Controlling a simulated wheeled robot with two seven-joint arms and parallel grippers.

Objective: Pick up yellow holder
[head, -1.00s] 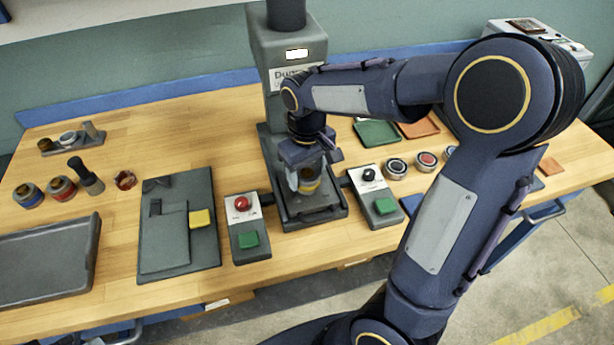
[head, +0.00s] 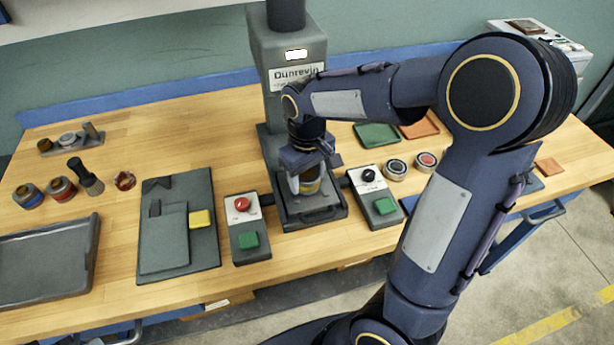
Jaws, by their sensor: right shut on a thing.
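My right gripper (head: 306,176) reaches down in front of the grinder column and is shut on the holder. The gripper body hides the holder's upper part, and I cannot tell whether the holder touches the plate. My left gripper is not in the head view.
The grinder column (head: 290,110) stands close behind my right gripper. Button boxes stand left (head: 246,228) and right (head: 376,197) of the base. A grey board (head: 178,255) and a tray (head: 45,265) lie at the left.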

